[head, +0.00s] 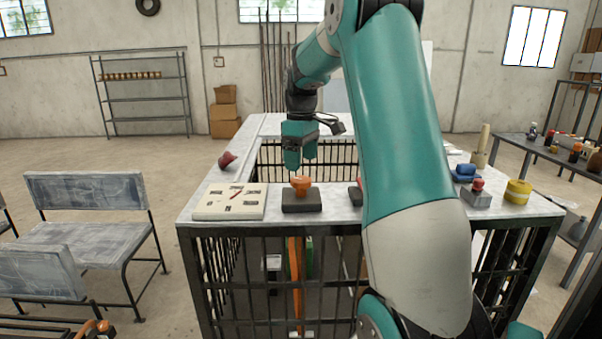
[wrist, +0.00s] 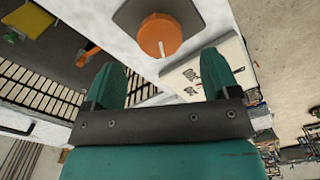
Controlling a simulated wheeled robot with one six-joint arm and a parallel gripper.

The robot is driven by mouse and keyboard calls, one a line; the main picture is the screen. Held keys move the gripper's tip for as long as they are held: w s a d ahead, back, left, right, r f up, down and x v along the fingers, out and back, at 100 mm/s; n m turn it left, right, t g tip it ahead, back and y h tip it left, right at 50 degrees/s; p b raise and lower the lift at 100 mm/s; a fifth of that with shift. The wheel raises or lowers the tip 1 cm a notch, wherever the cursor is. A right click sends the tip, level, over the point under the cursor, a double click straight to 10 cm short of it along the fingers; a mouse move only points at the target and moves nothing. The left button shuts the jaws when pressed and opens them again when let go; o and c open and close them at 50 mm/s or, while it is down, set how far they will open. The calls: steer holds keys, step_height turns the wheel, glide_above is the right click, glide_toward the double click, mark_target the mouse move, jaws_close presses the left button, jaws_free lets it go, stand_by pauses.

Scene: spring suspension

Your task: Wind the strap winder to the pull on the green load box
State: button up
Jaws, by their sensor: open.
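An orange winder knob (head: 301,185) sits on a dark block (head: 302,204) on the white table top. A white pointer mark shows on the knob in the wrist view (wrist: 160,34). An orange strap (head: 295,275) hangs below the winder. A green box (head: 307,258) is partly hidden behind the table's bars. A pale panel (head: 213,208) with small markings and a red needle lies left of the winder; its pull reading is too small to read. My gripper (head: 300,162) is open and empty, pointing down above the knob. In the wrist view its fingertips (wrist: 163,76) are apart from the knob.
A red object (head: 227,159) lies at the table's left edge. Blue, red and yellow items (head: 517,191) stand on the right. Black bars enclose the space under the table, with an opening in the top behind the winder. My arm hides part of the table.

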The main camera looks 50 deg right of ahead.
mark_target(301, 179)
steer(key=shift+f+p, duration=0.45)
steer(key=shift+f, duration=2.15)
steer(key=c, duration=0.9)
